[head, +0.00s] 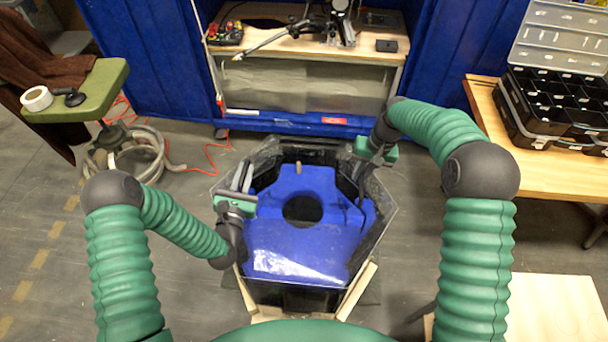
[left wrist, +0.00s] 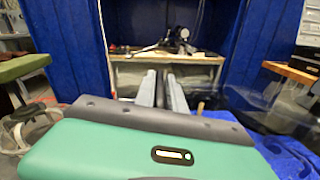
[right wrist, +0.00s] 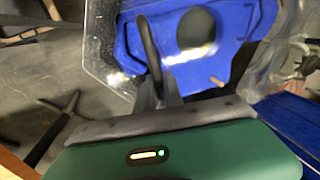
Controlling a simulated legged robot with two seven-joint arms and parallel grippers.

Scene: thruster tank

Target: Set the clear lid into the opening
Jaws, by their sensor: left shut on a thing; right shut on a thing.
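The clear lid (head: 384,212) is a see-through six-sided panel over the tank; its edge and spots show in the right wrist view (right wrist: 101,45). A blue body (head: 300,245) with a round dark hole shows through and below it. My left gripper (head: 242,176) is shut at the lid's left side; its grip point is hidden between the fingers (left wrist: 166,88). My right gripper (head: 364,178) is shut on a dark loop handle (right wrist: 150,45) at the lid's right side. The tank's opening lies beneath; I cannot tell whether the lid touches its rim.
Wooden strips (head: 357,290) flank the tank's near end. A blue cabinet with a workbench (head: 305,85) stands behind. A green stool (head: 85,92) and coiled hose (head: 135,150) are left. A table with an organizer case (head: 550,110) is right.

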